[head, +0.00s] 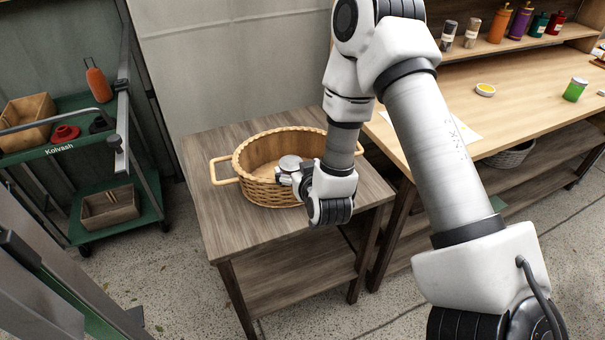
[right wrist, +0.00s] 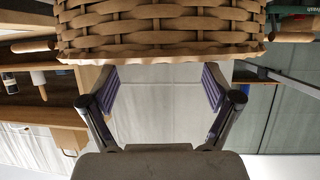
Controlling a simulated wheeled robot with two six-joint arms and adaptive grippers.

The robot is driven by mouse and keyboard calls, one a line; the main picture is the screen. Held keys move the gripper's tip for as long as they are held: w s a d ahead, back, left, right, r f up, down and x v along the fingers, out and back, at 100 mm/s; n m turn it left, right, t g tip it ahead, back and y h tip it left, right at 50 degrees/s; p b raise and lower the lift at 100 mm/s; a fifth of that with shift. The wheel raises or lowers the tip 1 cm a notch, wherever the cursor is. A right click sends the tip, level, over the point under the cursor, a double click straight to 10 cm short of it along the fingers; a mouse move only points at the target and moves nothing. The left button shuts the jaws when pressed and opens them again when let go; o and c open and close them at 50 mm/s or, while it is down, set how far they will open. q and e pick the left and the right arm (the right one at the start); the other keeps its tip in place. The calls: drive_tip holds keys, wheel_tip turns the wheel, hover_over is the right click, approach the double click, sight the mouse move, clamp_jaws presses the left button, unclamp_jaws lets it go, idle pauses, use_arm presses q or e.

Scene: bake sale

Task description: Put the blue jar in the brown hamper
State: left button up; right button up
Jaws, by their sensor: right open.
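The brown hamper (head: 262,191) is an oval wicker basket with side handles, upright on a small wooden table. My right gripper (head: 289,178) is at the hamper's front rim in the head view, partly hidden by its own wrist. In the right wrist view the right gripper (right wrist: 160,88) is open, with nothing between its purple-padded fingers. The hamper's woven wall (right wrist: 160,30) fills the top of that view, upside down. A round grey disc (head: 290,162) shows inside the rim beside the gripper; I cannot tell if it is a jar lid. No blue body is clearly visible. My left gripper is out of view.
The small table (head: 235,232) has bare room in front of the hamper. A long counter (head: 530,85) at right has a shelf with several bottles, a yellow-topped dish (head: 485,90) and a green jar (head: 575,89). A green cart (head: 75,145) with bins stands at left.

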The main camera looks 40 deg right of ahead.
drive_tip(key=v, duration=0.5)
drive_tip(key=s+a+f+g, duration=0.1)
drive_tip(key=s+f, duration=0.1)
drive_tip(key=f, duration=0.2)
drive_tip(key=s+a+f+n+g+y, duration=0.1)
drive_tip(key=s+a+f, duration=0.1)
drive_tip(key=f, duration=0.2)
drive_tip(key=s+a+f+g+y, duration=0.1)
drive_tip(key=s+f+g, duration=0.1)
drive_tip(key=f, duration=0.2)
drive_tip(key=shift+a+n, duration=0.3)
drive_tip(key=shift+n, duration=0.1)
drive_tip(key=s+a+f+n+g+y, duration=0.1)
drive_tip(key=s+f+g, duration=0.3)
drive_tip(key=s, duration=0.5)
drive_tip(key=s+a+f+g+y, duration=0.1)
drive_tip(key=s+a+f+g, duration=0.3)
drive_tip(key=s+f, duration=0.5)
drive_tip(key=shift+a+n+g+y, duration=0.25)
drive_tip(key=shift+n+g+y, duration=0.05)
drive_tip(key=shift+n, duration=0.1)
drive_tip(key=shift+s, duration=0.1)
